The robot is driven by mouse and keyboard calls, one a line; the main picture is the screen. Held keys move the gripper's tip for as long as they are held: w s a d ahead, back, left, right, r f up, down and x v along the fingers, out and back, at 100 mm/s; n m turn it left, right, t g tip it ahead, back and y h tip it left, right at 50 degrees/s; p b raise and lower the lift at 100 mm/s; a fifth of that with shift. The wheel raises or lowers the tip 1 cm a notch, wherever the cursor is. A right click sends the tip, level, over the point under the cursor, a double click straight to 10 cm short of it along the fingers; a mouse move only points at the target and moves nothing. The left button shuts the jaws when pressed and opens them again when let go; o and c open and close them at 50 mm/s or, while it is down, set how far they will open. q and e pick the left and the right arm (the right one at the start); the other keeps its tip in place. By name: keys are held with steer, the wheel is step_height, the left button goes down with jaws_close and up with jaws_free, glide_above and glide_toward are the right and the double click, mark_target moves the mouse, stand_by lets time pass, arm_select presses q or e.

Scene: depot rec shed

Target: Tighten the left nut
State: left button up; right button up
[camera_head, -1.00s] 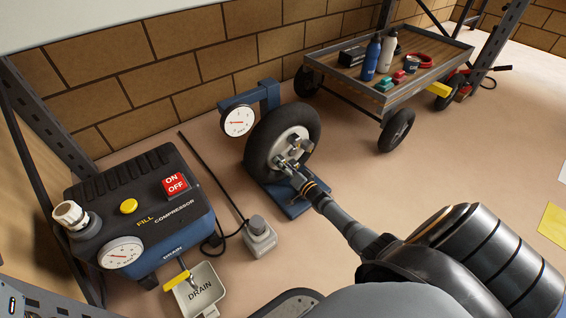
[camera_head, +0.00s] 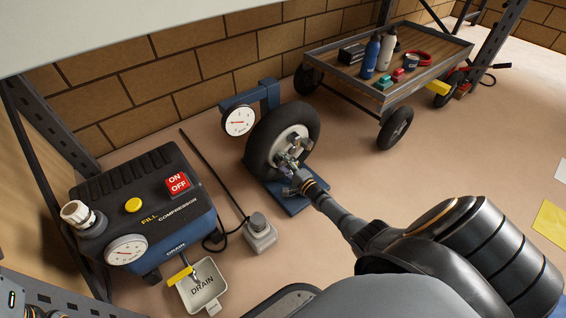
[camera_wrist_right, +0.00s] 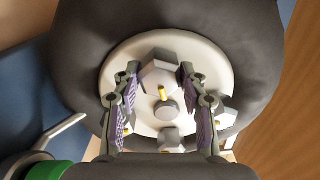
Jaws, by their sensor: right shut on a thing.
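The wheel (camera_head: 258,142), a black tire with a pale hub (camera_head: 303,136), stands upright on a blue stand. In the right wrist view the hub (camera_wrist_right: 205,62) carries several grey hex nuts. My right gripper (camera_head: 289,178) reaches the hub's lower left part in the head view. In the right wrist view its fingers (camera_wrist_right: 159,76) stand on both sides of a large hex nut (camera_wrist_right: 160,63) and are shut on it. Another nut (camera_wrist_right: 171,139) and a round centre stud (camera_wrist_right: 165,109) show below it. I cannot tell this nut's left or right place for sure.
A blue compressor (camera_head: 150,203) stands at left, with a drain tray (camera_head: 203,290) in front. A grey pedal (camera_head: 259,232) lies between it and the wheel. A gauge (camera_head: 239,121) is beside the tire. A cart (camera_head: 440,55) with bottles stands behind right. Floor at right is open.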

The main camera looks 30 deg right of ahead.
steer(key=shift+m, duration=0.5)
steer(key=o, duration=1.1)
steer(key=shift+o, duration=0.2)
steer(key=shift+s, duration=0.1)
steer(key=s+d, duration=0.1)
steer(key=s, duration=1)
steer(key=shift+s, duration=0.4)
